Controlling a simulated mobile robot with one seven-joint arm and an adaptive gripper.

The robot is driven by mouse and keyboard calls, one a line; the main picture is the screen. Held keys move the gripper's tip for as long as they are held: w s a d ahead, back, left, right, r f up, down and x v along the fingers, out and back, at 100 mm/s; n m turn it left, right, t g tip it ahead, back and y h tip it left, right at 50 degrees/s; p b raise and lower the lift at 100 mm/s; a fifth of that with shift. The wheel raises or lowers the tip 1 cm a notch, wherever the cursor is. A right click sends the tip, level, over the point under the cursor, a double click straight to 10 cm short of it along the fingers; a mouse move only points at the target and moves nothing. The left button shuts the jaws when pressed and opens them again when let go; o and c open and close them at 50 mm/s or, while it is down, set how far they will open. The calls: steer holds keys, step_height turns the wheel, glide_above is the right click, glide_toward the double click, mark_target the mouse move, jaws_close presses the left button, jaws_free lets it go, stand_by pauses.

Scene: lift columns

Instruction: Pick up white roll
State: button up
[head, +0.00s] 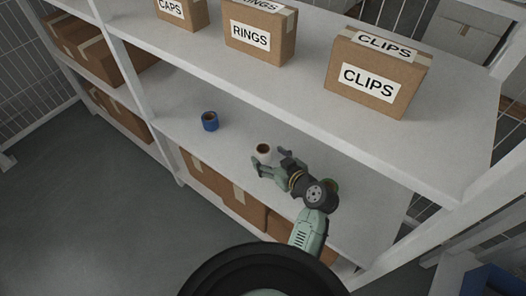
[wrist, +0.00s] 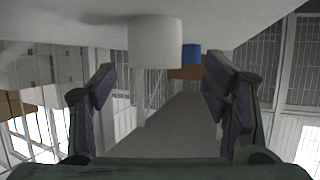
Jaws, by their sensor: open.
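The white roll (head: 263,150) stands upright on the middle shelf, its brown core showing at the top. My gripper (head: 270,161) is open and empty, just on the near side of the roll, with its fingers pointing towards it. In the wrist view, which looks upside down, the white roll (wrist: 155,45) shows at the top of the picture against the shelf surface. It lies sideways between the two spread fingers of my gripper (wrist: 160,82), and beyond their tips. I cannot tell the exact gap, but no finger appears to touch the roll.
A blue roll (head: 210,121) stands farther left on the same shelf; it also shows in the wrist view (wrist: 191,54). The upper shelf (head: 300,78) with labelled boxes overhangs behind. A white post (head: 133,70) stands left.

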mark_target(260, 147)
steer(key=x, duration=0.1)
steer(key=p+x, duration=0.1)
steer(key=x, duration=0.2)
steer(key=shift+w+r+p, duration=0.2)
steer(key=shift+w+p, duration=0.15)
steer(key=shift+w, duration=0.1)
steer(key=shift+w+a+f, duration=0.15)
steer(key=shift+w+f, duration=0.05)
steer(key=shift+w, duration=0.05)
steer(key=c, duration=1.3)
